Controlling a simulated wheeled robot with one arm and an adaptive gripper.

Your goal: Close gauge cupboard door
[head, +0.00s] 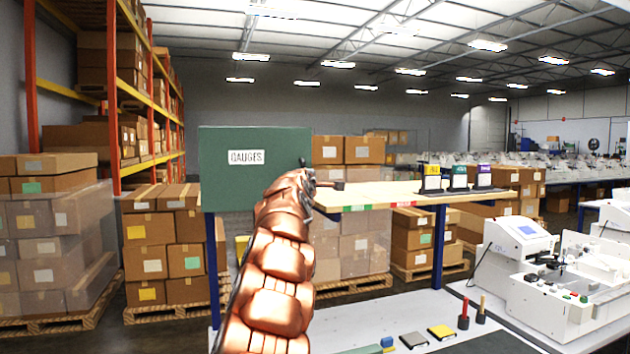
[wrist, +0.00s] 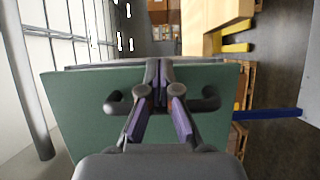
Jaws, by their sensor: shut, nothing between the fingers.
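The gauge cupboard (head: 222,160) shows in the head view as a green panel with a white "GAUGES" label (head: 246,157), at the left end of a wooden shelf. My copper-coloured arm reaches up to its right edge. My gripper (head: 309,174) is there, small and partly hidden by the arm. In the wrist view a green panel (wrist: 85,125) spans the middle, and my gripper (wrist: 160,70) lies over it with its fingers together and nothing between them. Its tips are by the panel's far edge. I cannot tell whether they touch it, or how far open the door stands.
The wooden shelf (head: 400,194) runs right from the cupboard, with several small display boxes (head: 458,178) on it. A blue post (head: 438,245) holds it up. Below is a pale bench (head: 430,310) with small items. White machines (head: 513,245) stand right; stacked cartons (head: 165,240) stand left.

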